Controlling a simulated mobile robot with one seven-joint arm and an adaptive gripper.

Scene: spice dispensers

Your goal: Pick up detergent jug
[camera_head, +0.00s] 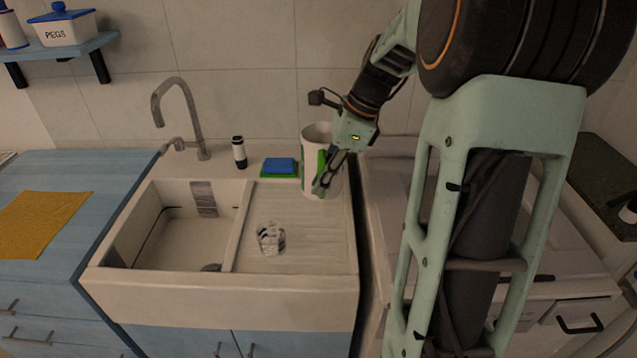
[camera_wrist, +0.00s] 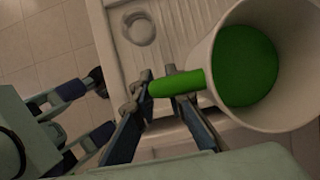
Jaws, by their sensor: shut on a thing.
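The detergent jug (camera_head: 309,172) is a white, open-topped container with green on its side. It is upright at the back right of the sink's drainboard. In the wrist view, the jug (camera_wrist: 204,62) shows its wide mouth, a green inside and a green handle (camera_wrist: 180,82) sticking out to the left. My gripper (camera_head: 323,185) reaches down from the upper right over the jug's front. In the wrist view, my gripper (camera_wrist: 160,80) has its fingers at the green handle and is shut on it. I cannot tell whether the jug's base touches the drainboard.
A clear glass (camera_head: 270,238) stands on the drainboard, left of the jug. A blue sponge (camera_head: 279,165) on a green pad lies close to the jug's left. A dark-and-white bottle (camera_head: 239,153) and the faucet (camera_head: 197,125) stand behind the empty sink basin (camera_head: 180,235).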

